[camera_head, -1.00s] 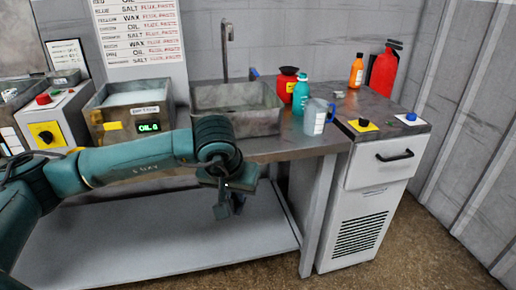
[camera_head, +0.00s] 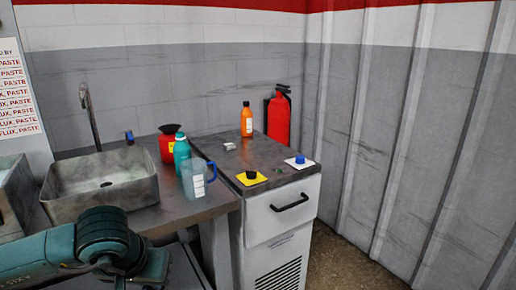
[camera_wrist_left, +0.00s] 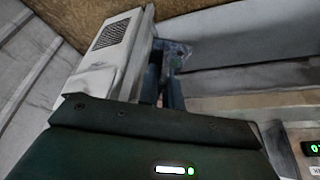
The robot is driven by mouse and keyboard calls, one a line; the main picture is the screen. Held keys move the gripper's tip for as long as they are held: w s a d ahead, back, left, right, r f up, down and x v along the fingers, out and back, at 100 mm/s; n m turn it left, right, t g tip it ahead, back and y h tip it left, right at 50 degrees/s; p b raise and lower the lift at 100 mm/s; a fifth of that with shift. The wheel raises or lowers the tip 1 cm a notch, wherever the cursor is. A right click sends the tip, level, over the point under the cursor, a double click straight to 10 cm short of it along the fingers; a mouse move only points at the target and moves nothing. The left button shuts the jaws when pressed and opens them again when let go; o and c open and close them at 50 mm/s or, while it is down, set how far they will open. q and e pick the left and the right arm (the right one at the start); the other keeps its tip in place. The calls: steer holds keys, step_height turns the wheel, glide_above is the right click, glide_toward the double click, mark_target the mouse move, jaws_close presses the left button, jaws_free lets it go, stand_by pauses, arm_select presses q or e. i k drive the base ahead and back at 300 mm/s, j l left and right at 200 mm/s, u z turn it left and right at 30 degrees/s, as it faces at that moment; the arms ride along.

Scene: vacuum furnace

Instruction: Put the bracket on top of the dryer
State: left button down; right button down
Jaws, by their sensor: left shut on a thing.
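The dryer (camera_head: 268,228) is the white cabinet with a black handle and a vent grille, right of the sink bench. Its dark grey top holds a yellow-plated knob and a blue button. It also shows in the left wrist view (camera_wrist_left: 112,58). My left gripper (camera_wrist_left: 163,88) is shut on a grey metallic piece, which I take as the bracket (camera_wrist_left: 176,50); its shape is mostly hidden by the fingers. In the head view only my left wrist shows at the bottom left, so the fingers and bracket are below the picture. My right gripper is not in view.
A small light metal piece (camera_head: 230,146) and an orange bottle (camera_head: 247,120) stand towards the back of the top. A blue jug (camera_head: 194,180), teal bottle (camera_head: 181,153) and red container (camera_head: 168,146) stand near the sink (camera_head: 98,188).

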mark_target(255, 156)
steer(key=i+l, duration=0.3)
steer(key=l, duration=0.15)
steer(key=i+l, duration=0.6)
steer(key=l, duration=0.25)
steer(key=i+l, duration=0.25)
steer(key=l, duration=0.15)
steer(key=i+l, duration=0.1)
steer(key=i, duration=0.4)
